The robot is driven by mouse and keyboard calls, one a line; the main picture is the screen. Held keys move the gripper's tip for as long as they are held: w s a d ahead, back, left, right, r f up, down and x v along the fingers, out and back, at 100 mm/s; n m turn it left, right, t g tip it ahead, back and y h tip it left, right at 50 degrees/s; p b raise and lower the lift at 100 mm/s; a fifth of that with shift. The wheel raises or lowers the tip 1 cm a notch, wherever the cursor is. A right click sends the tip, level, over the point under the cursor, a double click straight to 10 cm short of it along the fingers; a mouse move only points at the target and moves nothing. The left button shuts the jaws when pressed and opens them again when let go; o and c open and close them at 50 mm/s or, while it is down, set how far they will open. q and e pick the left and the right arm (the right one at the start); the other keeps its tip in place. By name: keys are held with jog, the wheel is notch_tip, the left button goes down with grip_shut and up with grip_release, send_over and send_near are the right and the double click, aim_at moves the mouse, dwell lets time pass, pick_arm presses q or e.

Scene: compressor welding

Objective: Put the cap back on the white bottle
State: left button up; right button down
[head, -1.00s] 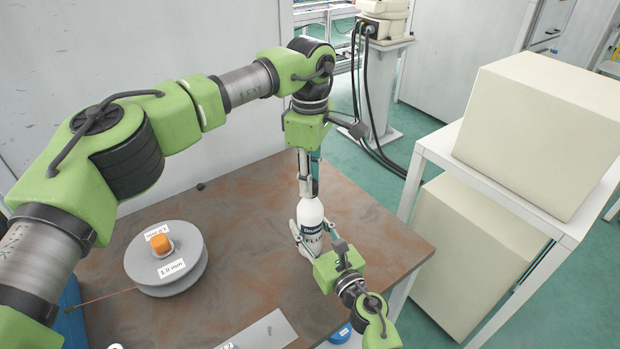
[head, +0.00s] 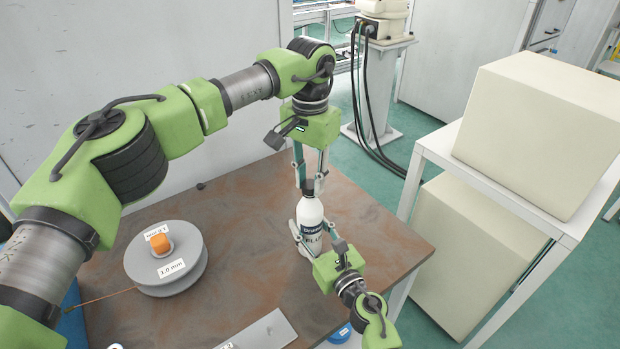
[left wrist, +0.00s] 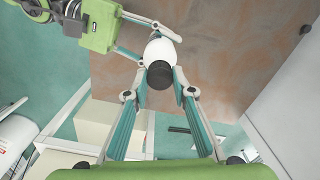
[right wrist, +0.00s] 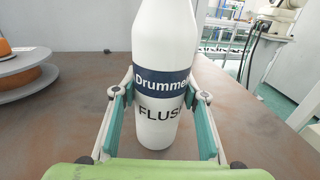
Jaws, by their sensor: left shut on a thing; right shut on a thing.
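The white bottle (head: 312,232) stands upright on the brown table, with a dark blue label band. It fills the middle of the right wrist view (right wrist: 165,60). My right gripper (head: 318,245) is shut around its lower body. The black cap (left wrist: 160,74) is at the bottle's top in the left wrist view, between the fingertips of my left gripper (head: 308,188). My left gripper is above the bottle, pointing down, and is shut on the cap. I cannot tell how far the cap is seated on the neck.
A grey wire spool (head: 168,262) with an orange centre lies on the table (head: 235,225) to the left. A metal plate (head: 262,332) lies at the front. A white stand with beige boxes (head: 540,130) is to the right.

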pick_arm(q)
jog(key=shift+m, duration=0.3)
jog(key=o, duration=0.7)
jog(key=shift+r, duration=0.1)
jog(key=shift+r, duration=2.15)
jog(key=shift+c, duration=0.4)
